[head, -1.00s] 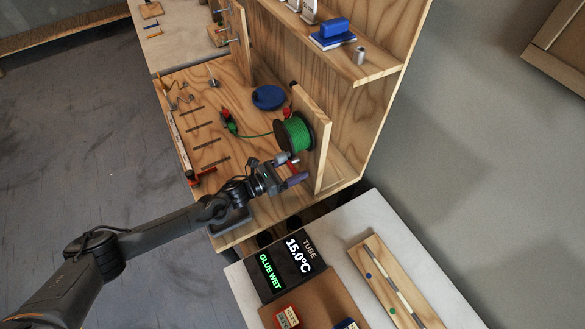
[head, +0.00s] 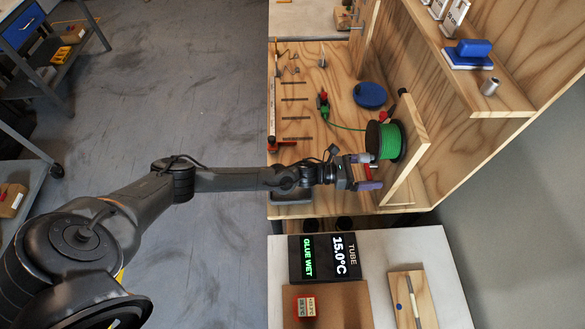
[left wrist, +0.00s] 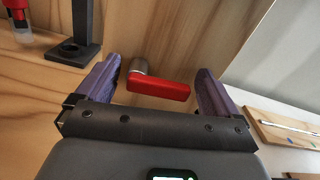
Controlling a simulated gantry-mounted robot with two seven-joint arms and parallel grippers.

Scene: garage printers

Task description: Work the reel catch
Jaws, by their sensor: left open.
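The green-filament reel (head: 391,141) stands against an upright wooden panel on the wooden bench. The reel catch (left wrist: 158,88) looks like a short red lever on a silver pivot, in front of a wooden face in the left wrist view. My left gripper (left wrist: 158,68) is open, with its purple fingers on either side of the lever and a gap to each. In the head view, my left gripper (head: 368,172) is just below the reel, and only a little red shows between its fingers. My right gripper is not in view.
A blue disc (head: 370,95) lies on the bench behind the reel. A green-and-red tool (head: 323,105) is at the filament's free end. A shelf (head: 505,100) overhangs at right.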

